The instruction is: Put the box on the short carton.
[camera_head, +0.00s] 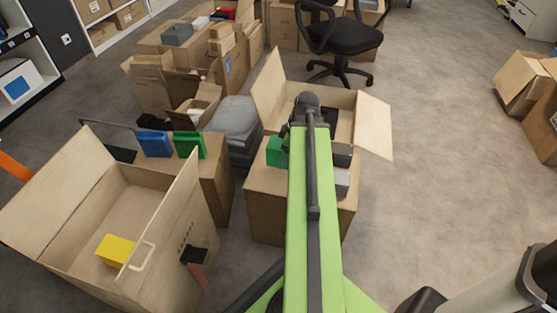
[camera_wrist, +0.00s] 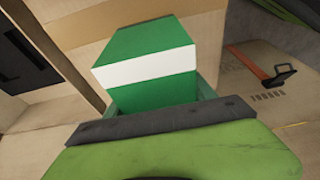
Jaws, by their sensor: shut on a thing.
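My gripper (camera_wrist: 155,105) is shut on a green box (camera_wrist: 150,60) with a white band, in the wrist view. In the head view my arm reaches over the middle and hides the gripper's fingers. A green block (camera_head: 277,152) shows just left of the arm and looks like the held box. Below it is a low closed carton (camera_head: 262,207), which appears to be the short carton. My arm covers much of its top. Whether the box touches the carton cannot be told.
An open carton (camera_head: 355,108) with raised flaps stands behind. At left, a large open carton (camera_head: 70,205) holds a yellow box (camera_head: 117,250). Blue (camera_head: 155,143) and green (camera_head: 190,145) boxes stand on another carton (camera_head: 214,178).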

